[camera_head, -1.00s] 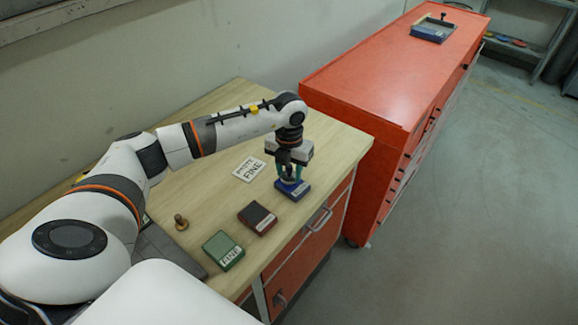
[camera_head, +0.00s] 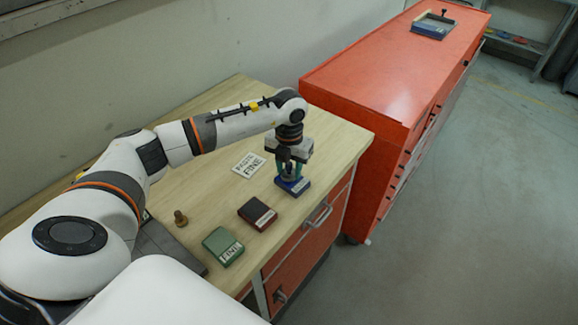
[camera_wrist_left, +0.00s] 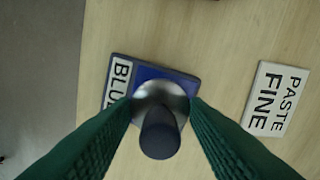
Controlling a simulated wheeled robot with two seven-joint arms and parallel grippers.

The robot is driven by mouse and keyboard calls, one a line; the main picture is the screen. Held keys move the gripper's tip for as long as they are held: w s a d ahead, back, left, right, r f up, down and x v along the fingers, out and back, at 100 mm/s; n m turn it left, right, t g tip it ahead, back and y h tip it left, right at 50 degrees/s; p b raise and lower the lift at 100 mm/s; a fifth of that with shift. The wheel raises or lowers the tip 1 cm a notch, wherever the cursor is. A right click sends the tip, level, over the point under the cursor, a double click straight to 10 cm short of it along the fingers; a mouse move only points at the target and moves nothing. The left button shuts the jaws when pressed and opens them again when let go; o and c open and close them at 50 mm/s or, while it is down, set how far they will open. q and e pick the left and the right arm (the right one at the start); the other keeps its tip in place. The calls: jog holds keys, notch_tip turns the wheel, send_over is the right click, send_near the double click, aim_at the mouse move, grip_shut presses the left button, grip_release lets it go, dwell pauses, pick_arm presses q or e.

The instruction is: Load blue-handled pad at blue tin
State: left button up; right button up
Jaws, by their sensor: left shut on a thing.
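The blue tin (camera_head: 294,187) sits on the wooden workbench near its right edge; its white label reads "BLU", partly hidden, in the left wrist view (camera_wrist_left: 150,73). My left gripper (camera_head: 291,176) is directly above the tin, pointing down. In the left wrist view its green fingers are shut on the dark bluish handle (camera_wrist_left: 160,137) of a pad. The pad's round silver part (camera_wrist_left: 162,94) overlaps the tin's blue face. I cannot tell whether the pad touches the tin. My right gripper is not in view.
A white "PASTE FINE" card (camera_head: 248,165) lies left of the blue tin. A dark red tin (camera_head: 257,214), a green tin (camera_head: 223,246) and a small brass-coloured piece (camera_head: 180,219) are nearer. A red cabinet (camera_head: 385,75) carries a blue tray (camera_head: 433,29).

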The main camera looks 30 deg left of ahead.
pick_arm(q)
jog(key=shift+f, duration=0.4)
jog(key=shift+s+f+b, duration=0.1)
jog(key=shift+b, duration=0.3)
dwell(1.0)
jog(key=shift+r+p, duration=0.65)
jog(key=shift+r, duration=0.3)
jog(key=shift+r+p, duration=1.55)
jog(key=shift+r, duration=1.15)
jog(key=shift+f, duration=0.1)
